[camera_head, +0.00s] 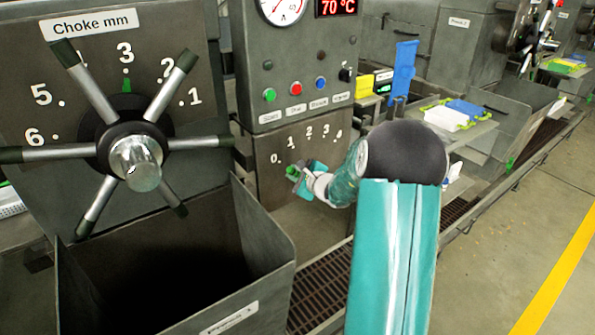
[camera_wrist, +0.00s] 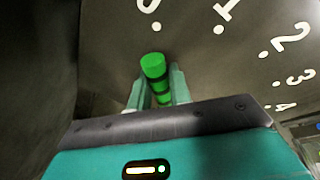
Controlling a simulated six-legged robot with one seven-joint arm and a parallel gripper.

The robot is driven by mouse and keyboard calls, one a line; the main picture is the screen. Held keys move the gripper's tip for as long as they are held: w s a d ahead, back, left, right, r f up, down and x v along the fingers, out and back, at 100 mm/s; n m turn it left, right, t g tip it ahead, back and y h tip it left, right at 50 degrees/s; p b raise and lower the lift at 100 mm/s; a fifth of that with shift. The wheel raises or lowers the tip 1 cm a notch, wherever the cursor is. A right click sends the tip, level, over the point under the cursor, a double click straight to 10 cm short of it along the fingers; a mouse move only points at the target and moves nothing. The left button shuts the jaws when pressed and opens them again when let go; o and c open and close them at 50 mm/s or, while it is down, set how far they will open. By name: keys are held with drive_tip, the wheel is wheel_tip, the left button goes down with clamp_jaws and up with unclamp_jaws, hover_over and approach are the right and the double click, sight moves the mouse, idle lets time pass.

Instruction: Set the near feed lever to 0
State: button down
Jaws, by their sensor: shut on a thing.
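The near feed lever's green knob (camera_wrist: 152,65) shows in the wrist view between the two teal fingers of my gripper (camera_wrist: 157,88). The gripper is shut on it. The knob's top is just below the dot of the 0 mark, close to lined up with it. In the head view, my gripper (camera_head: 297,175) is at the dial panel (camera_head: 262,190), beside the 0 end of the 0 to 4 scale. A bit of green (camera_head: 291,171) shows at the fingers. The lever's shaft and pivot are hidden by my gripper.
A large choke handwheel (camera_head: 135,160) with several spokes stands at the left, above an open bin (camera_head: 265,280). Above the dial is a panel of coloured buttons (camera_head: 295,88) with a gauge and a 70 °C display. Clear floor (camera_head: 520,240) lies at the right.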

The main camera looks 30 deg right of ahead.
drive_tip(key=shift+a, duration=0.2)
drive_tip(key=c, duration=1.3)
unclamp_jaws()
drive_tip(key=shift+w+f, duration=0.15)
drive_tip(key=shift+s+d+r, duration=0.15)
drive_tip(key=shift+s+r, duration=0.05)
drive_tip(key=shift+s, duration=0.35)
drive_tip(key=v, duration=1.3)
